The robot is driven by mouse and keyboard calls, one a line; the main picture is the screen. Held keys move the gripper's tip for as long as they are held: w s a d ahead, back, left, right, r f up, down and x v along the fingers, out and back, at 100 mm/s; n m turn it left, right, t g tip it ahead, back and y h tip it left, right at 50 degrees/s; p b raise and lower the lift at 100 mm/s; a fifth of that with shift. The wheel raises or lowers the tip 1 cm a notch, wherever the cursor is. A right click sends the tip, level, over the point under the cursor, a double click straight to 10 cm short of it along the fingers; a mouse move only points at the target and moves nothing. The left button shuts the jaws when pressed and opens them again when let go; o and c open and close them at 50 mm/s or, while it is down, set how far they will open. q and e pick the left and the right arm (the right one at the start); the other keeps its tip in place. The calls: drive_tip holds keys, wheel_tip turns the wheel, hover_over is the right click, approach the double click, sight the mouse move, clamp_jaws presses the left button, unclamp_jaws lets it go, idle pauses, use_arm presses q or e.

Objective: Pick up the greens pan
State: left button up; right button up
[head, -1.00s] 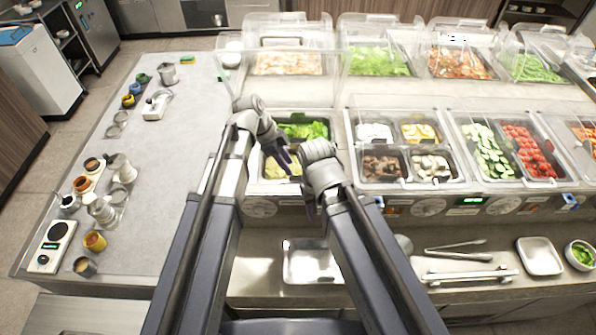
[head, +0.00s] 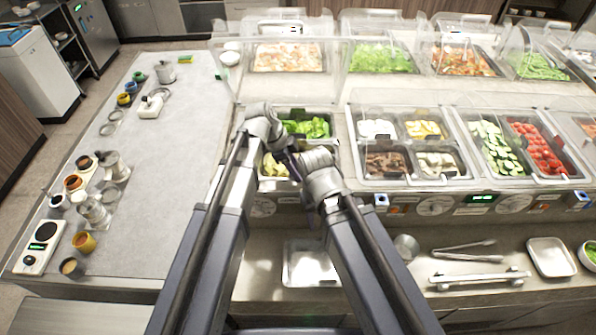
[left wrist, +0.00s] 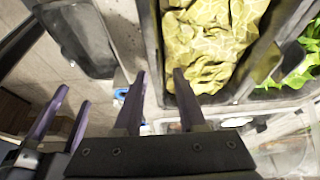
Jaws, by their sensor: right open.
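Two black-rimmed pans sit one behind the other in the counter well beyond my arms. The rear pan (head: 332,127) holds bright green leaves (head: 306,127); the front one holds pale yellow-green leaves (head: 274,166) and is partly hidden by my arms. My left gripper (head: 289,164) is at the front pan. Bright green leaves (left wrist: 300,62) show at the right there. My right gripper (left wrist: 75,96) is open and empty, left of my left gripper.
A clear guard stands over the rear pans. To the right are pans of eggs, mushrooms, cucumber (head: 492,147) and tomatoes (head: 538,147). A metal tray (head: 310,263) and tongs (head: 463,248) lie on the front shelf. A grey counter (head: 170,190) with cups is at left.

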use_arm(q)
clamp_jaws()
idle(1.4)
